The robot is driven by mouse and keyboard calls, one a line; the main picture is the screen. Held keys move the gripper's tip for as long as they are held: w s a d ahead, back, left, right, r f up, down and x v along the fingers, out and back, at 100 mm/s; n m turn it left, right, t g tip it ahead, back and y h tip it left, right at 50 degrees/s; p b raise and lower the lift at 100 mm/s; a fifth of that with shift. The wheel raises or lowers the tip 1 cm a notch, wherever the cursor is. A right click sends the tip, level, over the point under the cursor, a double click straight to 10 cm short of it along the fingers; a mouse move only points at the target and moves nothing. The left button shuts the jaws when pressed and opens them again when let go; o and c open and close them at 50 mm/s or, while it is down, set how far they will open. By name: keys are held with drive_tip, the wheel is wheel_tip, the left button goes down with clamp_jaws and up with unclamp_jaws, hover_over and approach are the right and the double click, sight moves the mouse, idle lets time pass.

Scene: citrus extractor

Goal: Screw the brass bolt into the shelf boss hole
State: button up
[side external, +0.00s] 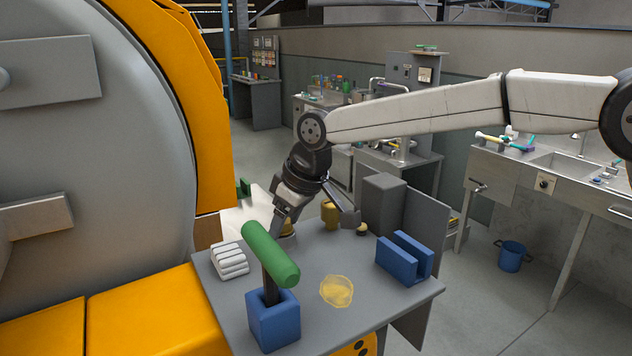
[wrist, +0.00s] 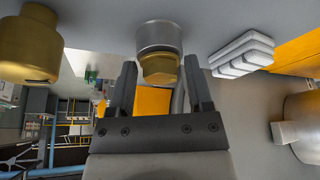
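The brass bolt (wrist: 160,68) shows its faceted head against the round grey boss (wrist: 158,36) in the wrist view, which looks at the shelf upside down. How deep the bolt sits in the boss hole is hidden. My gripper (wrist: 160,72) has its two dark fingers apart, one on each side of the bolt head, with narrow gaps showing; it does not appear to grip. In the side view my gripper (side external: 282,217) points down at the back of the grey shelf (side external: 315,258), and the bolt is mostly hidden behind it.
A larger brass cylinder (wrist: 28,45) stands beside the boss. A white ribbed block (side external: 230,260), a green-handled tool in a blue holder (side external: 273,320), a yellow translucent piece (side external: 337,291) and a blue slotted block (side external: 404,258) occupy the shelf. A large grey drum (side external: 90,150) is at left.

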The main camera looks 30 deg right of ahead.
drive_tip(key=c, duration=0.4)
drive_tip(key=shift+c, duration=0.2)
drive_tip(key=shift+m, duration=0.8)
drive_tip(key=shift+s+a+m+h, duration=0.15)
drive_tip(key=shift+m+h, duration=0.65)
drive_tip(key=shift+m, duration=0.5)
drive_tip(key=shift+f+m, duration=0.1)
drive_tip(key=shift+m, duration=0.4)
drive_tip(key=shift+m+h, duration=0.3)
drive_tip(key=shift+m, duration=0.1)
